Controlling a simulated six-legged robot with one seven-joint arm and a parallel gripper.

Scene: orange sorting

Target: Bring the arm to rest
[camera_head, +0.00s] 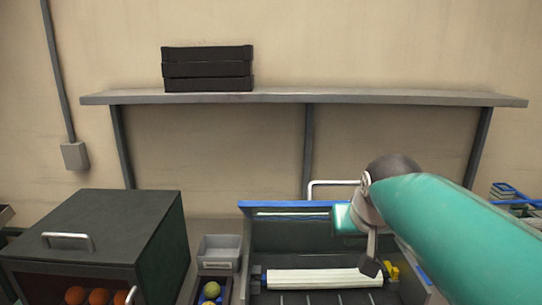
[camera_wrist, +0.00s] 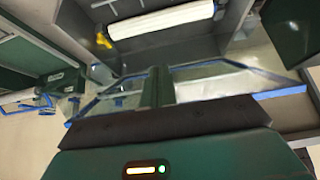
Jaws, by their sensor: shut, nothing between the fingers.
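My teal arm reaches in from the right in the head view, in front of a blue-edged machine (camera_head: 285,208) with a white roller (camera_head: 325,279). The arm's far end is folded and partly hidden behind its own links, so the fingers are hard to make out there. In the wrist view my gripper (camera_wrist: 157,88) shows as two dark green fingers, pressed together with nothing between them. The white roller (camera_wrist: 160,20) also shows in the wrist view, beyond the fingertips. The gripper appears apart from the machine.
A dark green box (camera_head: 100,230) with oranges (camera_head: 98,297) stands at left. Beside it are a small grey bin (camera_head: 220,250) and a tray with greenish fruit (camera_head: 211,290). Black crates (camera_head: 207,69) sit on a grey wall shelf (camera_head: 300,97). Blue-edged racks (camera_head: 515,193) stand at far right.

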